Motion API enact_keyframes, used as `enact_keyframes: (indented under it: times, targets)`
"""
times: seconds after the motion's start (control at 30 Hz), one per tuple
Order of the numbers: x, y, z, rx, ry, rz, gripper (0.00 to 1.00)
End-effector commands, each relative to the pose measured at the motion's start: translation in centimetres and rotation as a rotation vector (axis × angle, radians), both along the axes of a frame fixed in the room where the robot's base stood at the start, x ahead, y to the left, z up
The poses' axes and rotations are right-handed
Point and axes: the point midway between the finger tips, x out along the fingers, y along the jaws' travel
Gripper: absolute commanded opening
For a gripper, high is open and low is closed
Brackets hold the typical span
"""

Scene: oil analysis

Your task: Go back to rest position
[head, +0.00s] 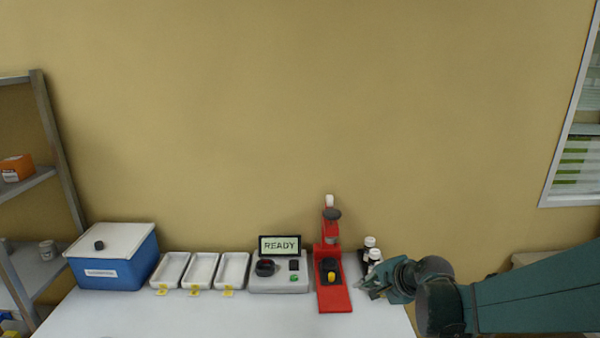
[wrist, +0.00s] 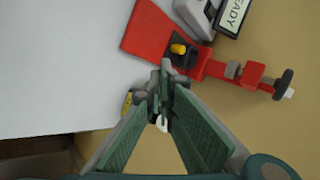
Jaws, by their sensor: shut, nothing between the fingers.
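My gripper (head: 364,285) is at the right end of the white table, just right of the red stand. Its fingertips also show in the wrist view (wrist: 163,78), where they meet with nothing held between them. My teal arm reaches in from the right edge of the head view. Dark bottles with white caps (head: 370,241) stand directly behind the gripper, which partly hides them. In the wrist view a white cap (wrist: 161,123) shows between the fingers, beyond them. I cannot tell whether the gripper touches a bottle.
A red stand (head: 334,301) holds a black part with a yellow piece. Left of it are the analyser (head: 279,286) reading READY, three white trays (head: 200,271) and a blue box (head: 113,273) with a white lid. The table front is clear. A shelf (head: 45,125) stands left.

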Motion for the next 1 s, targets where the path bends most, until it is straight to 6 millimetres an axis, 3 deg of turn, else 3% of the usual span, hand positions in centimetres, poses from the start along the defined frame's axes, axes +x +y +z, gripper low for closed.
enact_keyframes:
  times: [1.0]
  targets:
    - [-13.2,1.4,7.3,-0.467,-0.049,0.343,0.0]
